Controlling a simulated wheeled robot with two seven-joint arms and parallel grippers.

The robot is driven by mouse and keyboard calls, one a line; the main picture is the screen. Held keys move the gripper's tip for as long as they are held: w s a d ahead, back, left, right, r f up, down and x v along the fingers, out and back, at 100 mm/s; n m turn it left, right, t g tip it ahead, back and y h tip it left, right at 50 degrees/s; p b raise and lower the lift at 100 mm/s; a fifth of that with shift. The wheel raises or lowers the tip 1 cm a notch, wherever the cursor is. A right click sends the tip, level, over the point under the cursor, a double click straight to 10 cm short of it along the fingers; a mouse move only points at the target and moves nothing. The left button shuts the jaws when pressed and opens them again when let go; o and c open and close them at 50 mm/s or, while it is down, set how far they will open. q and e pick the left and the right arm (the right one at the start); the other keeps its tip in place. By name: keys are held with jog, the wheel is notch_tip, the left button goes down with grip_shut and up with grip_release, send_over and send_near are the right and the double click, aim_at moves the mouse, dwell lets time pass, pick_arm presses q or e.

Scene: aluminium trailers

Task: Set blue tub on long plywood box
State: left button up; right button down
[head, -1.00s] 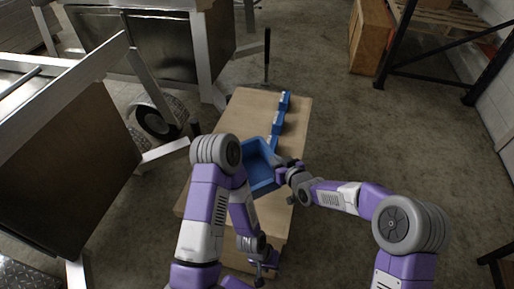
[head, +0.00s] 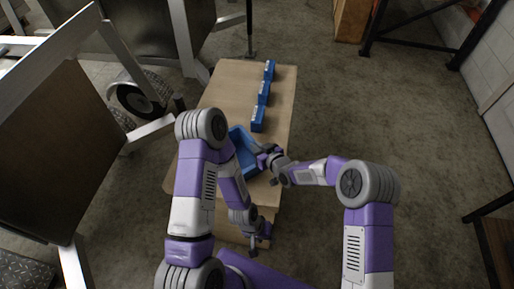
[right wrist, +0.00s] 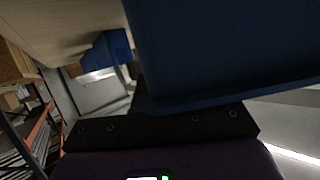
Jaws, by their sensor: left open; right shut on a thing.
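The blue tub (head: 240,142) is an open-topped rectangular bin over the near half of the long plywood box (head: 225,90). My right gripper (head: 266,157) is shut on the tub's right wall. The tub also fills the upper right of the right wrist view (right wrist: 225,45). I cannot tell whether its base touches the plywood. My left arm hides the tub's left part. My left gripper (head: 256,242) is open and empty, low at the near end of the box.
Three small blue bins (head: 263,92) stand in a row along the box's right side, beyond the tub. Aluminium trailers (head: 60,130) with wheels crowd the left. A dark-framed rack (head: 410,42) stands at the back right. The floor right of the box is clear.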

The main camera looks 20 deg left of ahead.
jog(key=c, duration=1.7)
grip_release()
jog(key=shift+f, duration=0.1)
jog(key=o, duration=0.5)
jog(key=shift+c, duration=0.2)
